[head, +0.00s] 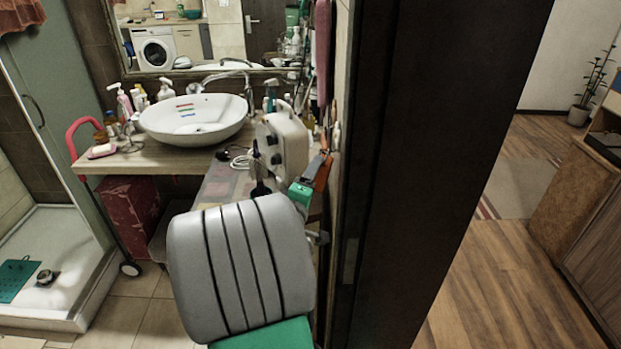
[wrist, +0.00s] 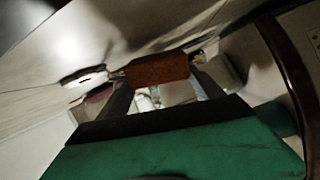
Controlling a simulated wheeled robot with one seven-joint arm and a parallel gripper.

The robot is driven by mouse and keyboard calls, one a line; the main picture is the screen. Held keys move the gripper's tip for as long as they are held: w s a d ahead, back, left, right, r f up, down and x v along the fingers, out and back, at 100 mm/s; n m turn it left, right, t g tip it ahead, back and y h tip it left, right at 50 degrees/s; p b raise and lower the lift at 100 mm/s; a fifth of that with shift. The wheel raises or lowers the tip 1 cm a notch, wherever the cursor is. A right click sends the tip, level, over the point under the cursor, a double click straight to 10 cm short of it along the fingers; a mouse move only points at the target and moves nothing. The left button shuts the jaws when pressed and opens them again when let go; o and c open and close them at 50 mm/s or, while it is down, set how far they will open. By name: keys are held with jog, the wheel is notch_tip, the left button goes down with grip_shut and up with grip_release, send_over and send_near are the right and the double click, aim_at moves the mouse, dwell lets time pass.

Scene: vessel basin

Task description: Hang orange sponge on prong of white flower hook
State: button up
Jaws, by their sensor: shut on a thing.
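The orange sponge (wrist: 156,70) is a brownish-orange block in the wrist view, held between the tips of my gripper (wrist: 158,80). In the head view the sponge (head: 323,173) shows as a narrow orange strip beside the wall edge, at my gripper (head: 312,168). In the wrist view a pale rounded piece on the wall (wrist: 88,77), likely the white flower hook, lies just left of the sponge. A thin piece shows between them. I cannot tell whether the sponge touches the prong. The hook is not clear in the head view.
A white basin (head: 194,119) stands on the counter (head: 150,160) at the left, with bottles around it. A white appliance (head: 284,139) stands close to my gripper. A dark door frame (head: 430,170) bounds the right side. A pinkish cloth (head: 324,50) hangs above.

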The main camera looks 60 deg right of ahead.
jog(key=shift+f, duration=0.1)
jog(key=o, duration=1.5)
jog(key=shift+a, duration=0.1)
jog(key=s+a+b, duration=0.1)
jog(key=a+b, duration=0.1)
jog(key=a, duration=0.6)
jog(key=w+a+f+m+t+y, duration=0.2)
jog(key=w+a+f+m+y, duration=0.1)
jog(key=w+a+f+y, duration=0.8)
jog(key=a+r+n+g+y, duration=0.1)
jog(key=a+n+y, duration=0.2)
jog(key=a, duration=2.5)
jog(key=y, duration=0.3)
jog(key=shift+s+r+n+y, duration=0.25)
jog(key=shift+r+n+y, duration=0.1)
jog(key=shift+n+y, duration=0.05)
